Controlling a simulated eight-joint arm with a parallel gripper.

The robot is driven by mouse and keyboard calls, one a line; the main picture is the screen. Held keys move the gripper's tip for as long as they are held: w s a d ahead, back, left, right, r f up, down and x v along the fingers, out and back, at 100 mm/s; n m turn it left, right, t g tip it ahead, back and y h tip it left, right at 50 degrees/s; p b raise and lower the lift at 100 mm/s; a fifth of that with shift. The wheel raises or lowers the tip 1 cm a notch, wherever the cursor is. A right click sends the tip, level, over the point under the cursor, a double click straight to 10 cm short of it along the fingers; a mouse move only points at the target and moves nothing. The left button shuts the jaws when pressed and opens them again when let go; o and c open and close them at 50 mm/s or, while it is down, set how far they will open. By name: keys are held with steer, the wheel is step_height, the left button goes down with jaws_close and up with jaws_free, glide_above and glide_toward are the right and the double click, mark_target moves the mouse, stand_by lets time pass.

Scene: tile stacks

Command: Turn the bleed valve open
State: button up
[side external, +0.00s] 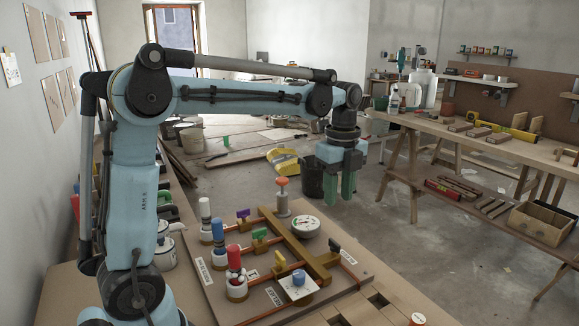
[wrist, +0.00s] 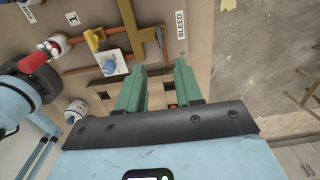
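The pipe board (side external: 215,280) lies on the bench, with a brass manifold (side external: 303,255) across it. A small valve with a black handle (side external: 334,243) sits at the board's right side, beside a white label (side external: 348,257).
The board also carries purple (side external: 243,214), green (side external: 259,234) and yellow (side external: 281,259) handles, a round gauge (side external: 306,227), an orange-topped post (side external: 282,195), upright red (side external: 234,257) and blue (side external: 218,232) caps, and a blue knob (side external: 298,278). Air around my gripper is clear.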

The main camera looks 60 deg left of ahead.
mark_target(335, 241)
step_height(335, 241, down, 12)
steer(key=shift+f, duration=0.1)
stand_by(0.5)
jaws_close()
